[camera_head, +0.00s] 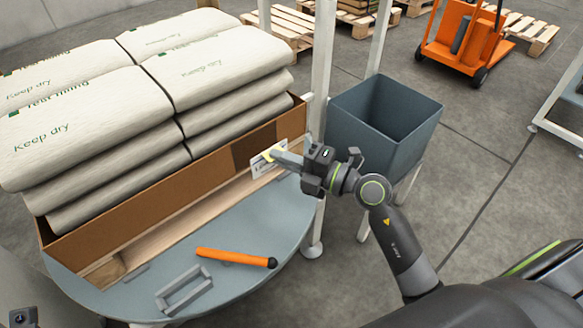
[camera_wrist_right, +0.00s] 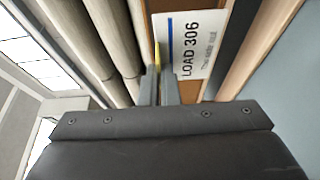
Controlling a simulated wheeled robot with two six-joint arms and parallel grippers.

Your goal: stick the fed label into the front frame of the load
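A white label (camera_head: 264,167) with a blue stripe, reading "LOAD 306" in the right wrist view (camera_wrist_right: 194,48), stands close to the cardboard front of the load. My right gripper (camera_head: 277,156) is at its upper edge, fingers nearly together around a yellow strip (camera_wrist_right: 157,56) at the label's edge. Whether the label touches the cardboard is not clear. The load is several white sacks (camera_head: 95,110) in a brown cardboard tray (camera_head: 165,195). A darker brown patch (camera_head: 241,153) shows on its front beside the label; no frame edges are distinct. Only a dark part of my left gripper shows at bottom left; its fingers are hidden.
An orange-handled tool (camera_head: 235,257) and a grey rectangular metal frame (camera_head: 184,291) lie on the round blue-grey table (camera_head: 225,285). An orange pallet truck (camera_head: 462,40) is behind.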

